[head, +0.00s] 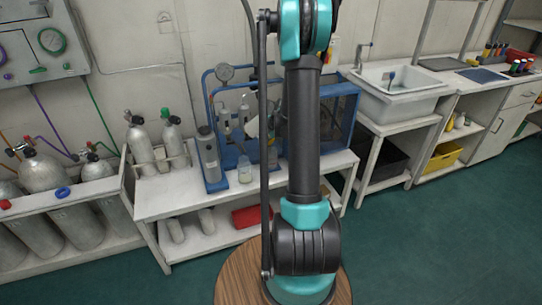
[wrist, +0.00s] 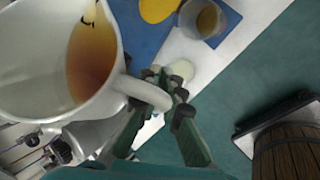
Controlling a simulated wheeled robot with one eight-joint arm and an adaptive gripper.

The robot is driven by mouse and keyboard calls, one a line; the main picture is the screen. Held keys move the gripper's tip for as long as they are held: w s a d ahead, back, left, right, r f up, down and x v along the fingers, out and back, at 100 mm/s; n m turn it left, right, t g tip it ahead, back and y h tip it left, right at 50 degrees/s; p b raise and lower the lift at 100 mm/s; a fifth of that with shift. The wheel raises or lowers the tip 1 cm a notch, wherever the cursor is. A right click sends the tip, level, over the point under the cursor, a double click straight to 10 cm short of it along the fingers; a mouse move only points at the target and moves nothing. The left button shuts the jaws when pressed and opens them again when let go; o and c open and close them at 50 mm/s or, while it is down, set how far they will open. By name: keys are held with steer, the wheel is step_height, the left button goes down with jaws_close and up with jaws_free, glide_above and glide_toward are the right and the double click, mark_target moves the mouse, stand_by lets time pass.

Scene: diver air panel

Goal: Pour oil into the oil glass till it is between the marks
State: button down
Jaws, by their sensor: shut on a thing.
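A white jug (wrist: 50,70) with amber-brown oil (wrist: 90,50) inside fills the upper left of the wrist view. My gripper (wrist: 165,82) is shut on the jug's handle (wrist: 148,92). In the head view the jug (head: 253,126) is a small pale shape in front of the blue-framed panel, and my arm hides the gripper. The jug looks tilted in the wrist view; no stream of oil shows. A small clear vessel with brown contents (wrist: 207,20) shows at the top of the wrist view; I cannot tell if it is the oil glass. No marks are readable.
The blue-framed panel (head: 222,100) with a gauge stands on a white bench (head: 170,200). A clear beaker (head: 244,170) stands near its front edge. Grey cylinders (head: 42,172) are at left, a sink (head: 400,90) at right. A round wooden top (head: 238,280) is at the front.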

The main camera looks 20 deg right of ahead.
steer(key=shift+a+f+y+p, duration=0.1)
steer(key=shift+f+y+p, duration=0.05)
steer(key=shift+y+p, duration=0.15)
steer(key=shift+s+a, duration=0.1)
stand_by(0.3)
steer(key=shift+w+a+f+y+p, duration=0.15)
steer(key=shift+w+a+y+p, duration=0.2)
steer(key=shift+p, duration=1.2)
